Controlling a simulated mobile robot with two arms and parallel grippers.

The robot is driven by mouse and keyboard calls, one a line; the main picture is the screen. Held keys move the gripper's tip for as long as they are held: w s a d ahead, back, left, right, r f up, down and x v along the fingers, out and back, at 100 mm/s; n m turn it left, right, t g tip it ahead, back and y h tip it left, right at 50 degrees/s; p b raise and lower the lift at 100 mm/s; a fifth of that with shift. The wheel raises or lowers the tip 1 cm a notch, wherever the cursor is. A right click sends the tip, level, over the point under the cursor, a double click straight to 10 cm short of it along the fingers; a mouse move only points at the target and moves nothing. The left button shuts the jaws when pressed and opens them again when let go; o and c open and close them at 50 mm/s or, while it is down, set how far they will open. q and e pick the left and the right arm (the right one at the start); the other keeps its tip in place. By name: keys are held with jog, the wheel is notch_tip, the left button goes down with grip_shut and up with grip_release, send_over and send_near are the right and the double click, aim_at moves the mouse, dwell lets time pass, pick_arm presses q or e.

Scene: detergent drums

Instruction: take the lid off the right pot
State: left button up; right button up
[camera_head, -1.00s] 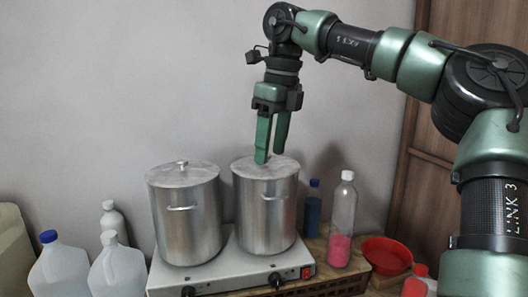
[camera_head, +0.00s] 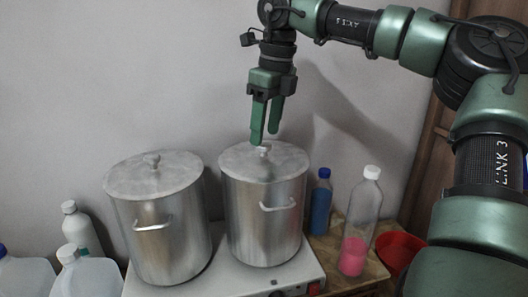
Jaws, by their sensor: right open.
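The right pot (camera_head: 263,220) is a tall metal pot with a side handle, standing on a white hot plate (camera_head: 225,277). Its flat lid (camera_head: 287,163) is on it, with a small knob (camera_head: 265,149) in the middle. My right gripper (camera_head: 265,139) points down just above this lid, fingers open, with the tips close to the knob. I cannot tell whether a finger touches it. The left pot (camera_head: 165,235) stands beside it with its own lid (camera_head: 152,175) on. My left gripper is not in view.
A blue bottle (camera_head: 320,205) and a clear bottle with pink liquid (camera_head: 357,225) stand right of the right pot. A red bowl (camera_head: 398,250) is farther right. White jugs (camera_head: 85,275) stand at lower left. A wall is behind.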

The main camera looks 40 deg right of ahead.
aim_at(265, 143)
jog(key=f, duration=0.2)
jog(key=w+f+p, duration=0.1)
jog(key=shift+d+f, duration=0.25)
jog(key=shift+d, duration=0.1)
jog(key=shift+a, duration=0.15)
jog(key=shift+c, duration=0.6)
jog(key=shift+s+r, duration=0.1)
jog(key=c, duration=1)
grip_shut()
